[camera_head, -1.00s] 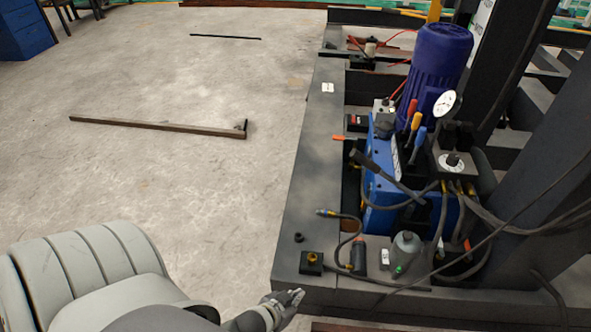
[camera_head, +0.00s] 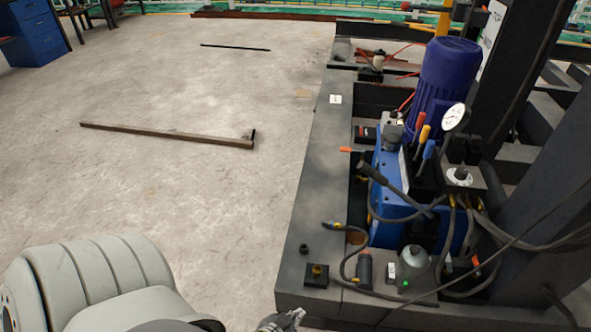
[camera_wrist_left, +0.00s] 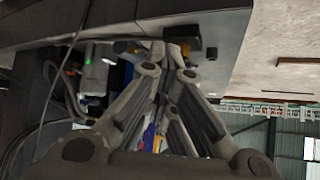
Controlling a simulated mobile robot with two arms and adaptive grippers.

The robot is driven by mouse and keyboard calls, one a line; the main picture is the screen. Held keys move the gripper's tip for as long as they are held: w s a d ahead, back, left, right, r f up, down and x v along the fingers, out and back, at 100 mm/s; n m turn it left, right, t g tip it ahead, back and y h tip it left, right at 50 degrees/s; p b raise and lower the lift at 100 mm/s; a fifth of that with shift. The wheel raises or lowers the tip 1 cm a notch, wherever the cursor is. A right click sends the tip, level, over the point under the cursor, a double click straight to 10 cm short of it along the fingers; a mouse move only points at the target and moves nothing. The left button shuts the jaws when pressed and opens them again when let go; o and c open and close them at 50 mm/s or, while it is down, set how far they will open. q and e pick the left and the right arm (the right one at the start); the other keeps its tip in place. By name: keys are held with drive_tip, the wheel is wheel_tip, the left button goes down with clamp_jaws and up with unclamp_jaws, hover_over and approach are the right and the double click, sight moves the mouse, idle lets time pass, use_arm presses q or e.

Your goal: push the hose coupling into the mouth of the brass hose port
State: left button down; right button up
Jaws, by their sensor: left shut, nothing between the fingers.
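The brass hose port (camera_head: 317,270) stands upright on a small black block at the near left corner of the dark steel frame. My left gripper (camera_head: 285,320) is at the picture's bottom edge, in front of the frame's near corner, partly cut off. In the left wrist view its fingers (camera_wrist_left: 172,48) are closed together and empty, with the black block (camera_wrist_left: 185,30) past the tips. My right gripper is not in view.
A dark cylinder (camera_head: 364,268) and a grey bottle (camera_head: 413,262) stand right of the port. The blue pump unit (camera_head: 390,170) with levers and hoses is behind them. A small black nut (camera_head: 304,250) sits near the port. The floor to the left is mostly clear, with a bar (camera_head: 170,135) lying farther off.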

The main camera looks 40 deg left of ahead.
use_arm(q)
drive_tip(key=c, duration=2.2)
unclamp_jaws()
drive_tip(key=o, duration=0.5)
drive_tip(key=shift+s, duration=0.1)
drive_tip(key=shift+v, duration=3.95)
